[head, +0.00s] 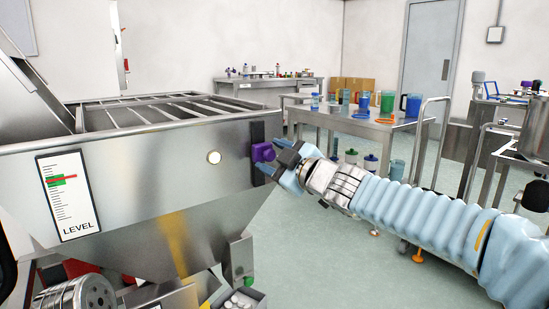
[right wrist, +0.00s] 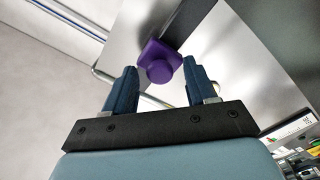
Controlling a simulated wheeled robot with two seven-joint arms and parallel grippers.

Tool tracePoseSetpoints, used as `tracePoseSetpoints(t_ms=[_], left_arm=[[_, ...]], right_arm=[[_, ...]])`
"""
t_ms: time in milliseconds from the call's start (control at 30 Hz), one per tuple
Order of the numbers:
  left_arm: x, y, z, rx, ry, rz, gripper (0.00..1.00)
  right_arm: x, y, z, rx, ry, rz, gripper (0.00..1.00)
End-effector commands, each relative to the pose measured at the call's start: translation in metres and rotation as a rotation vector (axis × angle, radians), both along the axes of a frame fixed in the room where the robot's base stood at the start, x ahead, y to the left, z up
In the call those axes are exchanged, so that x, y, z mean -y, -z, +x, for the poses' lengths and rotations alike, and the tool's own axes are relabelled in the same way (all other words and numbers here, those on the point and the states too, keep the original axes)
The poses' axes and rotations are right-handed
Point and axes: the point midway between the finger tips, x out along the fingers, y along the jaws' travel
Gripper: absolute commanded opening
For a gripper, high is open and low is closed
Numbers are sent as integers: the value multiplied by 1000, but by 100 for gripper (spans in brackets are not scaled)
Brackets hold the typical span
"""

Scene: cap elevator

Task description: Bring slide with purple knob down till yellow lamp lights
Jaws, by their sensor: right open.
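The purple knob (head: 262,152) sits on a dark upright slide track (head: 257,132) at the right end of the steel hopper's front, near the top of the track's lower half. In the right wrist view the purple knob (right wrist: 160,65) shows between the tips of the open right gripper (right wrist: 158,78), with gaps on both sides. My left gripper is not in view.
The hopper (head: 130,165) carries a LEVEL gauge (head: 68,195) with a red pointer over a green band. A steel table (head: 345,118) with mugs stands behind my right arm. Open floor (head: 320,240) lies right of the hopper.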

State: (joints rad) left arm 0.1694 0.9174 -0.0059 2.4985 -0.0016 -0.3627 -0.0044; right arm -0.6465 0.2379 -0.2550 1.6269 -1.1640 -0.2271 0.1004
Motion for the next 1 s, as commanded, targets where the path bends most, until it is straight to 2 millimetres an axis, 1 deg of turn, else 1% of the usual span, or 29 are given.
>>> tracePoseSetpoints(t_ms=[167,267,500,700,833,1000], left_arm=[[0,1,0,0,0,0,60],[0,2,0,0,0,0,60],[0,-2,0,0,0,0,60],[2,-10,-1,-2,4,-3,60],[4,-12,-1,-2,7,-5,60],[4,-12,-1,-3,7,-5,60]], right_arm=[[5,0,-5,0,1,1,56],[14,0,-18,1,1,2,56],[49,-2,-66,1,2,2,56],[71,-3,-98,0,1,1,56],[79,-1,-108,1,1,0,56],[81,0,-112,0,0,0,56]])
